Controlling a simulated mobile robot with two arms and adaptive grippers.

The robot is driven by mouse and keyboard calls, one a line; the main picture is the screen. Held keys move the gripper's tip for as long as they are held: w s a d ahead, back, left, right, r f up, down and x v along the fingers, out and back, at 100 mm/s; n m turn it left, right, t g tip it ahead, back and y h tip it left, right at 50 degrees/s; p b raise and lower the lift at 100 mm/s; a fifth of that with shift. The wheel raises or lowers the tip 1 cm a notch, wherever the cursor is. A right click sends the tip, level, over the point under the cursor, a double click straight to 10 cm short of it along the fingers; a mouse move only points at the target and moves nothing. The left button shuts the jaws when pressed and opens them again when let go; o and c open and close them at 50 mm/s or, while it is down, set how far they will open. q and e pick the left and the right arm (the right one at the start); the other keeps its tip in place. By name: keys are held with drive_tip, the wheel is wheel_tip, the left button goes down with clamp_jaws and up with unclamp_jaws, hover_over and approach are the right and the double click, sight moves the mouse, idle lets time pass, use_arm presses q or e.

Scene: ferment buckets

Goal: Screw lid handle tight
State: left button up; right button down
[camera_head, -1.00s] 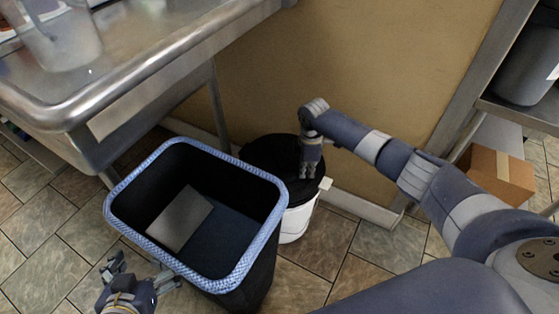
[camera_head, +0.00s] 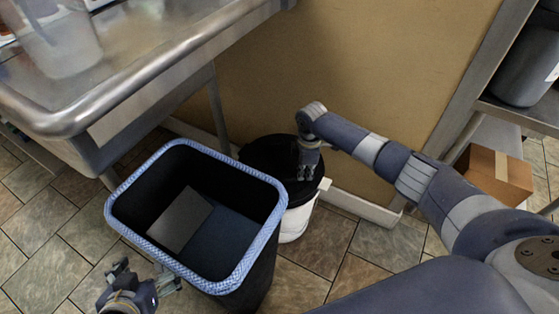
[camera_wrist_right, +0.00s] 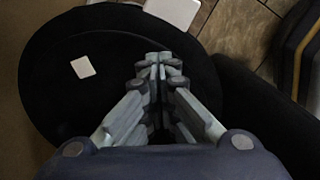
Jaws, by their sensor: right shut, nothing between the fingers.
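A white bucket (camera_head: 297,222) with a round black lid (camera_head: 262,150) stands on the floor against the wall. A white tab (camera_head: 325,184) sticks out at its right side; it may be the handle, but I cannot tell. In the right wrist view the lid (camera_wrist_right: 60,100) fills the left and middle, with a small white square (camera_wrist_right: 83,67) on it. My right gripper (camera_head: 309,174) points down over the lid, its fingers (camera_wrist_right: 158,62) shut and empty. Contact with the lid is unclear. My left gripper (camera_head: 148,276) is open and empty, left of the bin.
A black bin (camera_head: 262,285) with a blue woven rim stands in front of the bucket, hiding part of it. A grey panel (camera_head: 182,222) lies inside. A metal table (camera_head: 150,65) is at the upper left. A cardboard box (camera_head: 495,175) sits at right. Tiled floor is free right of the bucket.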

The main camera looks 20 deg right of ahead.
use_arm(q)
drive_tip(key=shift+s+r, duration=0.15)
drive_tip(key=shift+r, duration=0.05)
use_arm(e)
drive_tip(key=shift+s+a, duration=0.1)
drive_tip(key=shift+a, duration=0.1)
use_arm(q)
drive_tip(key=shift+r+g, duration=0.1)
drive_tip(key=shift+g, duration=0.2)
use_arm(e)
drive_tip(key=shift+a, duration=0.1)
drive_tip(key=shift+p, duration=0.3)
drive_tip(key=shift+s+a, duration=0.15)
drive_tip(key=shift+a, duration=0.05)
drive_tip(key=shift+s+a+p, duration=0.1)
drive_tip(key=shift+a+p, duration=0.05)
drive_tip(key=shift+p, duration=0.2)
drive_tip(key=shift+s+a, duration=0.1)
drive_tip(key=shift+a, duration=0.1)
use_arm(q)
drive_tip(key=s+a+f+g+y, duration=0.1)
drive_tip(key=s+a+f+g, duration=0.1)
drive_tip(key=s, duration=0.4)
drive_tip(key=shift+s+a+f+g, duration=0.15)
drive_tip(key=shift+s+f+g, duration=0.15)
drive_tip(key=shift+f+g, duration=0.3)
